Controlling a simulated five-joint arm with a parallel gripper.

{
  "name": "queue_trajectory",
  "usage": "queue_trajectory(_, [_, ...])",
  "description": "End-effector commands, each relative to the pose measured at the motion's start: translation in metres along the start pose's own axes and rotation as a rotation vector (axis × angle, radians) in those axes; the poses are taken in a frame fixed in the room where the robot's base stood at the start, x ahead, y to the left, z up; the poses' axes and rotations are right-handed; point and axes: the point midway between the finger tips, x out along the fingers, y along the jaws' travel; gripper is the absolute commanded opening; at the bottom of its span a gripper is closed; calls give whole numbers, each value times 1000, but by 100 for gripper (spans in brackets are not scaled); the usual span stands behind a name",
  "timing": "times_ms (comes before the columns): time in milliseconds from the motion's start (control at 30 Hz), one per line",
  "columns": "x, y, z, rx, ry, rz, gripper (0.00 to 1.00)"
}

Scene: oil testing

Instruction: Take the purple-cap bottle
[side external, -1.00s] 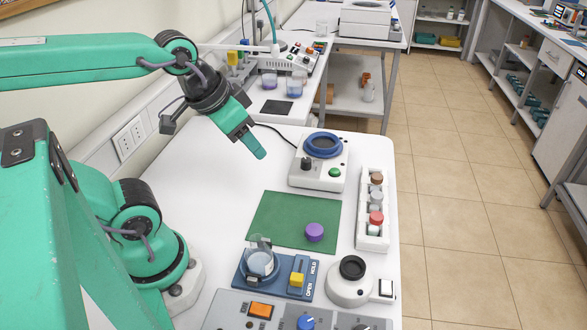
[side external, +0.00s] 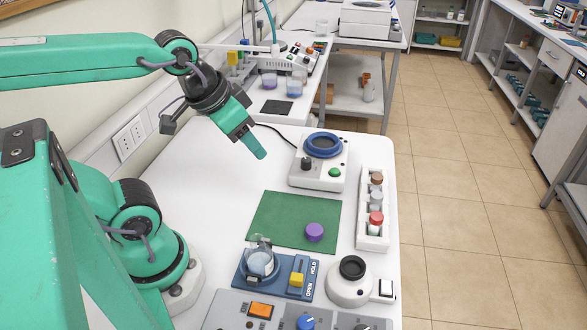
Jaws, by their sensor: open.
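The purple cap (side external: 315,232) shows on the right part of the green mat (side external: 265,222); from this high angle I see mostly the cap, and any bottle body beneath it is hidden. My gripper (side external: 258,152) hangs in the air above the white table, up and to the left of the purple cap and well apart from it. It points down to the right and holds nothing that I can see.
A white rack (side external: 374,242) with several capped bottles stands right of the mat. A device with a blue ring (side external: 322,145) stands behind it. In front are a blue holder (side external: 298,292) with a glass vessel (side external: 260,263) and a round white device (side external: 350,290).

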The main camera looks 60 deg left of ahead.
Motion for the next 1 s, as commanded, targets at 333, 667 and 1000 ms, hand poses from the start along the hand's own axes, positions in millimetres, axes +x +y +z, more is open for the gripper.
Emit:
queue_trajectory(333, [0,0,0,0,0,0,77])
queue_trajectory(667, [5,4,1,-19,-30,8,77])
queue_trajectory(1000, [40,34,17,-162,-242,18,77])
